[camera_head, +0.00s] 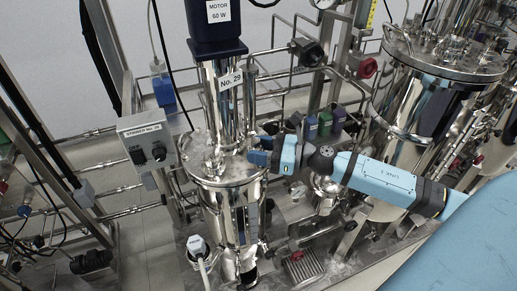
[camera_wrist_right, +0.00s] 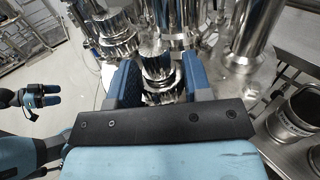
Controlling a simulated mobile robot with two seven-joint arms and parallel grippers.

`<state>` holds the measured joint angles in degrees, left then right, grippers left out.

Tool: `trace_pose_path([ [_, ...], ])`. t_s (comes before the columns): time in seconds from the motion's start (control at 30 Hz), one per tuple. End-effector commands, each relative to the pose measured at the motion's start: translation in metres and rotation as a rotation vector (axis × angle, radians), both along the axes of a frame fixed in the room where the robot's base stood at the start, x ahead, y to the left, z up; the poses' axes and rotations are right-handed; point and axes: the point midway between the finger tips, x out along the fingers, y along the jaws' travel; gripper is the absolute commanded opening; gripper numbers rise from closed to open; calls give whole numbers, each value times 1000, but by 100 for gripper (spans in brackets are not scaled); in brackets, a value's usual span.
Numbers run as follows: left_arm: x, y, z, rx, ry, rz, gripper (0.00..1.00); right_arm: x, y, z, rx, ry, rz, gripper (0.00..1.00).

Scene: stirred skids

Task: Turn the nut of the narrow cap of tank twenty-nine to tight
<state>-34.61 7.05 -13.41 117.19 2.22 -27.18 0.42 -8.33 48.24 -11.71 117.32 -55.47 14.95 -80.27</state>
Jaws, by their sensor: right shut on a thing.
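Tank twenty-nine (camera_head: 229,205) is a shiny steel vessel with a "No. 29" label (camera_head: 230,80) on the column above its lid. My right gripper (camera_head: 262,156) reaches in from the right at the lid's right edge. In the right wrist view, its two blue fingers (camera_wrist_right: 158,82) are shut on the nut of the narrow cap (camera_wrist_right: 158,68), a round chrome piece between them. The fingers hide the cap in the head view; its tightness cannot be read. My left gripper (camera_wrist_right: 42,97) shows small at the left of the right wrist view, fingers apart and empty.
A dark motor (camera_head: 215,25) stands above the tank. A stirrer box (camera_head: 148,145) is on its left. Pipes and valves with red knobs (camera_head: 367,68) crowd behind. Another steel tank (camera_head: 410,105) stands on the right. An open steel vessel (camera_wrist_right: 292,118) is right in the wrist view.

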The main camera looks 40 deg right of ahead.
Motion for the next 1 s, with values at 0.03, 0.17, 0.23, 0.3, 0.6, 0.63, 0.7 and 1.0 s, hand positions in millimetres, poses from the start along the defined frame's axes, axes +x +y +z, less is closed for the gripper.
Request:
trace_pose_path([
  [0.03,0,1,0,3,0,-2,69,0,0,0,0,0,-1,22],
  [0.17,0,2,2,5,-2,-4,69,0,0,1,1,1,-8,22],
  [0.23,0,2,4,6,-3,-5,69,0,0,1,1,0,-18,22],
  [0.3,0,2,7,7,-6,-5,69,0,1,2,2,1,-31,22],
  [0.6,-1,1,26,14,-22,-7,69,-1,1,5,2,2,-143,22],
  [0.63,-1,1,28,16,-23,-8,69,-1,2,5,2,2,-158,22],
  [0.7,-2,2,32,20,-26,-9,69,-1,2,5,2,2,-193,22],
  [1.0,-5,5,50,41,-46,-22,69,-2,3,5,3,1,-344,22],
])
